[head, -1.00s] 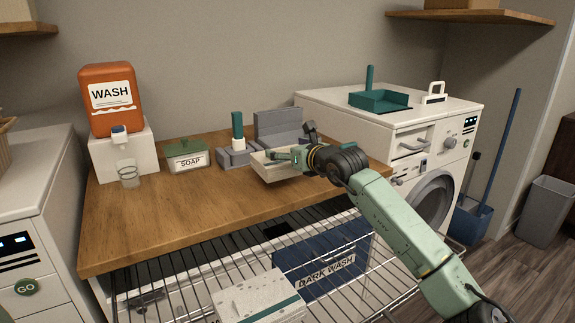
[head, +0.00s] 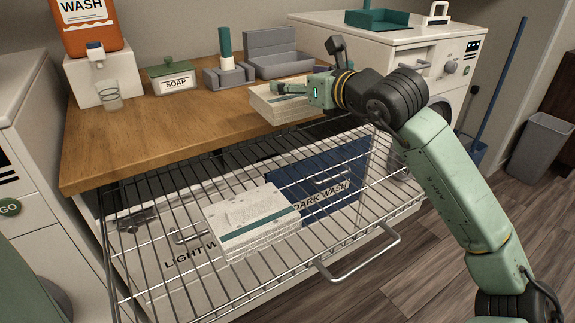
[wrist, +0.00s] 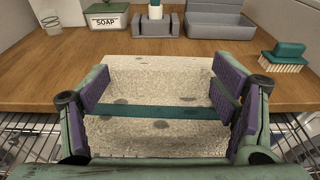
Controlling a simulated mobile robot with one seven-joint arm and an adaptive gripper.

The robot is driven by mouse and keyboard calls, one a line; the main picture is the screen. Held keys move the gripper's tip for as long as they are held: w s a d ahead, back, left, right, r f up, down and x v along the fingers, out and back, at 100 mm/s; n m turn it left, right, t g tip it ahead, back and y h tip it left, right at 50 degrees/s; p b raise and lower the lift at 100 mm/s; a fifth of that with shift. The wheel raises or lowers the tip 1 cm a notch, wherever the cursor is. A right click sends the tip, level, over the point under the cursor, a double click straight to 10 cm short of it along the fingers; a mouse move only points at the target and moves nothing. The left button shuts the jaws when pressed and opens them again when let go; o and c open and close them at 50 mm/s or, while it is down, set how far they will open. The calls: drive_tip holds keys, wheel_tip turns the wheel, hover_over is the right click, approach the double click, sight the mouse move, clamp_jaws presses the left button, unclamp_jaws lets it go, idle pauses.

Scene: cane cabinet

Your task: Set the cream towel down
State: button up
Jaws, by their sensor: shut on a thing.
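The cream towel (head: 268,104) is a folded, speckled block with a teal stripe. My gripper (head: 308,93) is shut on it near the front edge of the wooden worktop. In the wrist view the towel (wrist: 155,85) fills the space between the purple-padded fingers of my gripper (wrist: 158,98), the stripe running from one finger to the other. I cannot tell whether its underside touches the worktop. A second cream towel (head: 250,213) with a teal stripe lies on the wire rack (head: 330,222) below.
The wooden worktop (head: 170,125) is clear at its front left. Behind stand a soap box (head: 173,80), a grey holder with a green-handled brush (head: 228,70) and a grey tray (head: 280,55). A brush (wrist: 283,58) lies right of the towel. The rack juts out in front.

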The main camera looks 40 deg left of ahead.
drive_tip(key=w+d+f+b, duration=0.2)
drive_tip(key=d+f, duration=0.1)
drive_tip(key=d, duration=0.4)
drive_tip(key=w+d+f+b, duration=0.2)
drive_tip(key=d+f, duration=0.1)
drive_tip(key=d, duration=0.3)
drive_tip(key=shift+n+g, duration=0.3)
drive_tip(key=shift+g, duration=0.1)
drive_tip(key=shift+d+f, duration=0.2)
drive_tip(key=shift+f, duration=1.6)
drive_tip(key=shift+d+f, duration=0.2)
drive_tip(key=shift+f, duration=1.55)
drive_tip(key=shift+d+f, duration=0.2)
drive_tip(key=shift+f, duration=1.6)
drive_tip(key=shift+f, duration=0.25)
drive_tip(key=o, duration=1.2)
drive_tip(key=shift+r, duration=0.1)
